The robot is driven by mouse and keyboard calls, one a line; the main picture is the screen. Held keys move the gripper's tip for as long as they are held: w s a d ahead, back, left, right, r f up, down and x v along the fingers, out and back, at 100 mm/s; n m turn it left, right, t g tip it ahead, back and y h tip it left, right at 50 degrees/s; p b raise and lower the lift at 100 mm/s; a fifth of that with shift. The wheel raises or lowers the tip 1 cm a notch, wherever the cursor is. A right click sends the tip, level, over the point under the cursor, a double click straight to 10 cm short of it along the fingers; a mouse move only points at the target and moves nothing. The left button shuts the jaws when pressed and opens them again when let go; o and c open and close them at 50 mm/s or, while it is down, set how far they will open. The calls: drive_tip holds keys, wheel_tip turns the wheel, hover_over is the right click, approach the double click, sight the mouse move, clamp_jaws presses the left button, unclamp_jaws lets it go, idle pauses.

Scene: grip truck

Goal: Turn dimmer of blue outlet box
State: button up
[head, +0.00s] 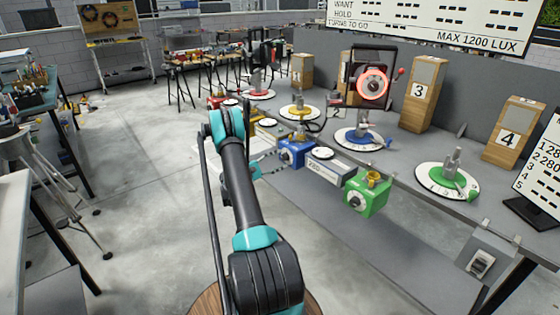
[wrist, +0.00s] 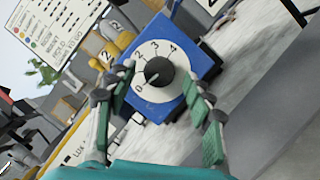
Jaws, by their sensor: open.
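The blue outlet box (head: 290,157) stands at the table's near edge in the head view. In the wrist view the blue outlet box (wrist: 199,62) is tilted and faces me with a white numbered dial (wrist: 152,95). The black dimmer knob (wrist: 160,72) sits at the dial's middle, its pale mark seeming to point toward 0. My gripper (wrist: 164,80) is open, one finger to the left of the knob and one to the right. Whether either finger touches the knob I cannot tell. In the head view my gripper (head: 262,162) is small, just left of the box.
A green outlet box (head: 362,197) stands to the right and a grey box with a display (head: 325,165) between them. A red outlet box (head: 216,100) is farther left. Turntables, including a blue one (head: 345,137), stand behind.

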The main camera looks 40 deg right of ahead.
drive_tip(key=v, duration=1.1)
drive_tip(key=shift+a, duration=0.1)
drive_tip(key=s+a+r+t+y, duration=0.65)
drive_tip(key=r+y, duration=0.25)
drive_tip(key=r, duration=0.2)
drive_tip(key=s+a+f+m+t+y, duration=0.1)
drive_tip(key=s+a+y, duration=1)
drive_tip(key=s+a, duration=1.4)
drive_tip(key=shift+f+m+t, duration=0.25)
drive_tip(key=shift+m+t, duration=0.55)
drive_tip(key=shift+t, duration=0.05)
